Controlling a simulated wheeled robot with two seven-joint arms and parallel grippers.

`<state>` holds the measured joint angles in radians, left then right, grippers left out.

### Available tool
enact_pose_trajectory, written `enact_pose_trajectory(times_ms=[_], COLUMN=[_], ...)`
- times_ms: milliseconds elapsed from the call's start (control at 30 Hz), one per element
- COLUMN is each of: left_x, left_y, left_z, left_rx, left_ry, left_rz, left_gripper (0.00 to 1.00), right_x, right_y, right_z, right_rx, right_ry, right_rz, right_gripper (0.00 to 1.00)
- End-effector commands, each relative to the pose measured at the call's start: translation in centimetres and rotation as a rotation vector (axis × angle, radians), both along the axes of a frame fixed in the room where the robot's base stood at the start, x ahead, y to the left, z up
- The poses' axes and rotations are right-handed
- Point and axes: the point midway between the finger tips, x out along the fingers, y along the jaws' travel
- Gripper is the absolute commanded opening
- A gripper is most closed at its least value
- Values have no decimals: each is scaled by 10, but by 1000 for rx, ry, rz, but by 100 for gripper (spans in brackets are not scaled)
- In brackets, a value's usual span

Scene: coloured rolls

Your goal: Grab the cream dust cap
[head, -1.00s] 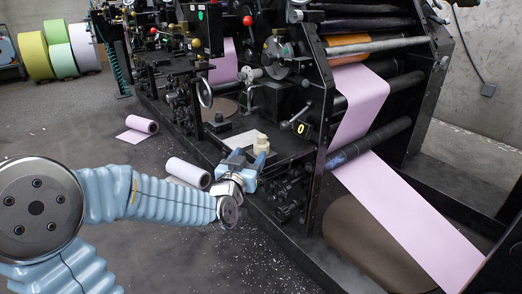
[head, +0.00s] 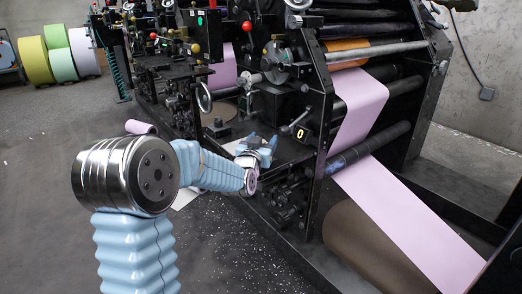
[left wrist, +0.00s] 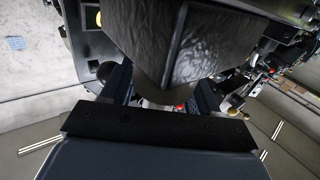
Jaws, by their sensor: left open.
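My left gripper (head: 262,147) is open at the edge of the black machine's ledge, where a cream cap stood in the earlier head view. The cream dust cap cannot be made out now; the gripper covers that spot in the head view. In the left wrist view the two blue fingers (left wrist: 160,92) stand apart. A large dark block (left wrist: 185,45) fills the view beyond them, and I cannot tell whether anything is between the fingers. My right gripper is not in view.
The black printing machine (head: 292,105) rises right behind the gripper, with levers and knobs close by. A pink web (head: 400,195) runs down at the right. Pale rolls (head: 61,65) stand at the back left. The floor in front is clear.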

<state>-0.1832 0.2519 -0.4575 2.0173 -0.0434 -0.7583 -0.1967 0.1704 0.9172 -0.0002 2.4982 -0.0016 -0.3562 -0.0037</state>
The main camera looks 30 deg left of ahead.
Motion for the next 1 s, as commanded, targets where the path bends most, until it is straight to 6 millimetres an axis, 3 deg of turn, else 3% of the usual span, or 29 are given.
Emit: enact_pose_trajectory(times_ms=[67,433,767,1000], left_x=[0,0,-1,-1], left_y=[0,0,0,-1], left_z=[0,0,3,33], left_rx=[0,0,-1,-2], left_ry=[0,0,-1,-6], left_rz=[0,-1,-1,-1], left_gripper=[60,5,5,5], right_x=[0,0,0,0], right_y=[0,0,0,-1], right_z=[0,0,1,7], right_rx=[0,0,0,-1], right_ry=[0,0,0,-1], right_rz=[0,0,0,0], right_gripper=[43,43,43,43])
